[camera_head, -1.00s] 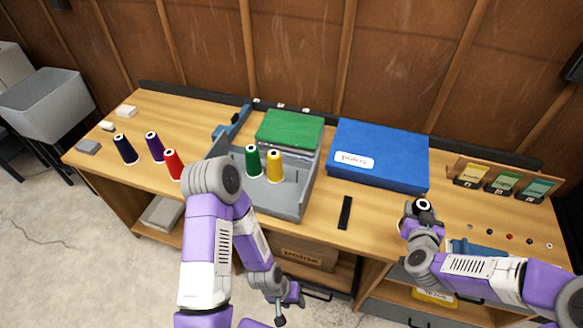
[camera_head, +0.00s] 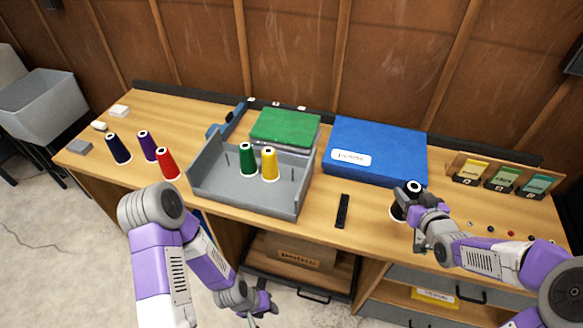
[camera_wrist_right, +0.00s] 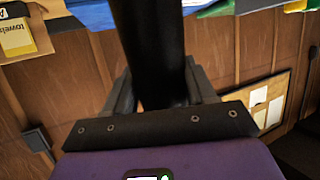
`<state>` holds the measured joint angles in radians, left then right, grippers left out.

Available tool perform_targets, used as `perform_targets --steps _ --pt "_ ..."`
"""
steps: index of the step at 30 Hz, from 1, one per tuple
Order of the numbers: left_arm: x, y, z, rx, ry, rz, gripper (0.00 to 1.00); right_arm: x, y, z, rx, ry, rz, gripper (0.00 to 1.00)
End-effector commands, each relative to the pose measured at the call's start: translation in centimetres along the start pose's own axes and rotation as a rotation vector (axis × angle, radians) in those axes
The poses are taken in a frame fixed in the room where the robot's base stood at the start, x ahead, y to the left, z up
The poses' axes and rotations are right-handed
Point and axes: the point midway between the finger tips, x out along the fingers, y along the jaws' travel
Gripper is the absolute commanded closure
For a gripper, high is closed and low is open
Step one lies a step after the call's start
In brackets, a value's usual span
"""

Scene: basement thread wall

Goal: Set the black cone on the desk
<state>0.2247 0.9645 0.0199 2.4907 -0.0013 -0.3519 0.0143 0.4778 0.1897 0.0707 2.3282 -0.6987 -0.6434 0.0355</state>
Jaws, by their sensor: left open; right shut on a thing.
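The black cone (camera_head: 398,212) is in my right gripper (camera_head: 410,207), over the right half of the wooden desk (camera_head: 365,211), in front of the blue box's right end. Its pale top ring faces up, and it looks upright. The fingers hide part of it, and I cannot tell whether its base touches the desk. In the right wrist view the dark cone (camera_wrist_right: 150,45) stands between the two fingers, which are closed on it. My left gripper (camera_head: 262,305) is open and empty, low in front of the desk.
A grey tray (camera_head: 231,200) holds a green cone (camera_head: 247,160) and a yellow cone (camera_head: 269,164). Navy, purple and red (camera_head: 167,165) cones stand at left. A blue box (camera_head: 385,140) lies behind, a black strip (camera_head: 342,211) left of my right gripper. Small buttons and label cards are at right.

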Motion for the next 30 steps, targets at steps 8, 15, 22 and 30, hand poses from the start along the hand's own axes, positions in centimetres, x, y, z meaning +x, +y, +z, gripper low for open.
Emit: perform_targets --steps 8,15,22,30 --pt "0.3 -0.1 0.0 0.0 0.0 0.0 0.57 -0.8 1.1 0.5 0.0 0.003 -0.004 0.8" --pt "1.5 -0.6 -0.1 0.0 0.0 0.0 0.57 0.3 1.0 3.8 0.004 -0.003 -0.005 0.8" --pt "2.4 -0.9 -0.1 0.0 0.0 0.0 0.57 1.3 1.1 6.5 0.001 0.001 -0.003 0.8" --pt "3.4 -1.3 -0.1 0.0 0.0 0.0 0.57 2.4 1.0 9.4 0.002 -0.001 -0.005 0.8"
